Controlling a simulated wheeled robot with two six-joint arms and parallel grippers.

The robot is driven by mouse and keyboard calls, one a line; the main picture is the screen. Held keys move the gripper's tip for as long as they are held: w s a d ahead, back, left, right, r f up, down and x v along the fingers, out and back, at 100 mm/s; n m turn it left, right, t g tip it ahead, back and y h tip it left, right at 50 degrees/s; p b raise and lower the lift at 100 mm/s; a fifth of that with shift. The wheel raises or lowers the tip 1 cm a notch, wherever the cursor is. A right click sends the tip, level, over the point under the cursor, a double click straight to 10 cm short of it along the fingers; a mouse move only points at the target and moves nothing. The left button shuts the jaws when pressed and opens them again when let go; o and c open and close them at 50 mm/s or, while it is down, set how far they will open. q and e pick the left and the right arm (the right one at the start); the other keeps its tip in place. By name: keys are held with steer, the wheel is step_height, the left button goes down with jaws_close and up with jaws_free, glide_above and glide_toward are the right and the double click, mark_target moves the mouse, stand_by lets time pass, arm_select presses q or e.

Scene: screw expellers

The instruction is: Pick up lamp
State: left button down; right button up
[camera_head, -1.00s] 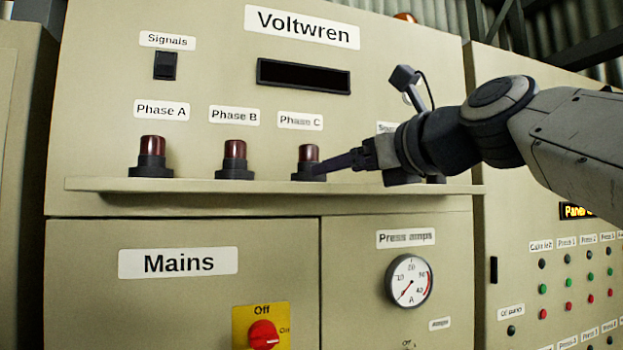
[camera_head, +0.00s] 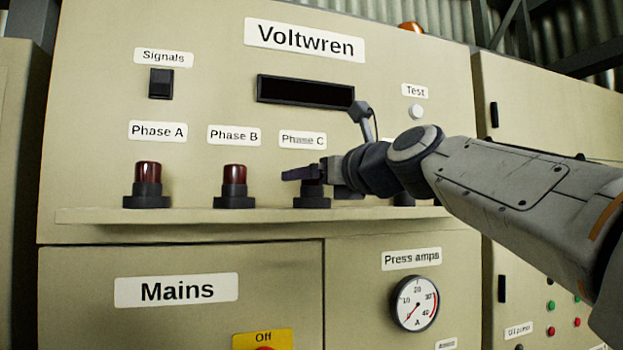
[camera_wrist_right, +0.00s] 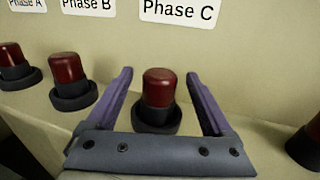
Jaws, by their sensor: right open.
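Three red lamps in dark sockets stand on the cabinet shelf (camera_head: 110,215): the Phase A lamp (camera_head: 147,172), the Phase B lamp (camera_head: 235,174) and the Phase C lamp, whose dark base (camera_head: 312,198) shows below my right gripper (camera_head: 297,173). In the right wrist view the Phase C lamp (camera_wrist_right: 158,87) stands upright between the two spread fingers of the right gripper (camera_wrist_right: 162,95), with a gap on each side. The gripper is open and hides most of this lamp's red top in the head view. My left gripper is not in view.
Another red lamp (camera_wrist_right: 308,145) stands at the right edge of the wrist view. The cabinet face rises close behind the lamps, with a dark display (camera_head: 305,92), a Signals switch (camera_head: 161,83) and a white Test button (camera_head: 416,111).

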steer(key=shift+a, duration=0.1)
steer(key=c, duration=1.2)
jaws_close()
steer(key=shift+r, duration=0.1)
